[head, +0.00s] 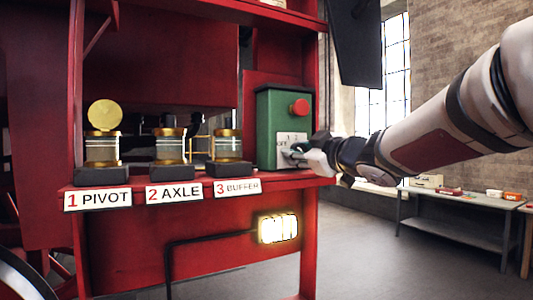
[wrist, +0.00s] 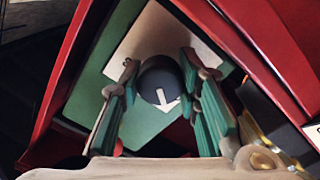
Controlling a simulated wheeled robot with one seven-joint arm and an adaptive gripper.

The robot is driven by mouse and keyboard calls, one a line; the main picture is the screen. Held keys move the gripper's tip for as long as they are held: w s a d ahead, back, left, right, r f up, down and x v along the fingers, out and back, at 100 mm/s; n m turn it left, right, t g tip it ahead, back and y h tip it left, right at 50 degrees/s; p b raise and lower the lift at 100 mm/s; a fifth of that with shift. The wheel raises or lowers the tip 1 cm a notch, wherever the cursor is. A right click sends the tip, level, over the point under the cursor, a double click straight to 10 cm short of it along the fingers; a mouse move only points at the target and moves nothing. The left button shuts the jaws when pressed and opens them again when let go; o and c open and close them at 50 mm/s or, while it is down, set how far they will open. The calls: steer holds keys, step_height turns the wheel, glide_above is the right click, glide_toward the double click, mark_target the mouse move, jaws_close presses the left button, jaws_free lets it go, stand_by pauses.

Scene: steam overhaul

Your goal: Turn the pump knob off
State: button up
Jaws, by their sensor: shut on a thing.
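The pump knob (wrist: 158,78) is a dark round knob with a white arrow on it. It sits on a pale plate (wrist: 160,33) on the front of the green pump box (head: 270,120). The plate (head: 284,141) carries small OFF, 1 and 2 marks in the head view. My gripper (head: 296,153) reaches the plate from the right and hides the knob there. In the wrist view my gripper (wrist: 160,88) has one finger on each side of the knob and is shut on it. The arrow points down in that view, slightly right.
A red button (head: 299,107) is above the plate. Jars labelled pivot (head: 102,150), axle (head: 171,150) and buffer (head: 228,148) stand left on the red shelf. The pivot jar's lid (head: 105,114) is raised. A lit lamp (head: 278,229) is below. A bench (head: 465,203) stands right.

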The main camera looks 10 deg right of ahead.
steer(key=shift+n, duration=0.7)
steer(key=o, duration=1.2)
steer(key=v, duration=1.2)
steer(key=shift+f, duration=0.1)
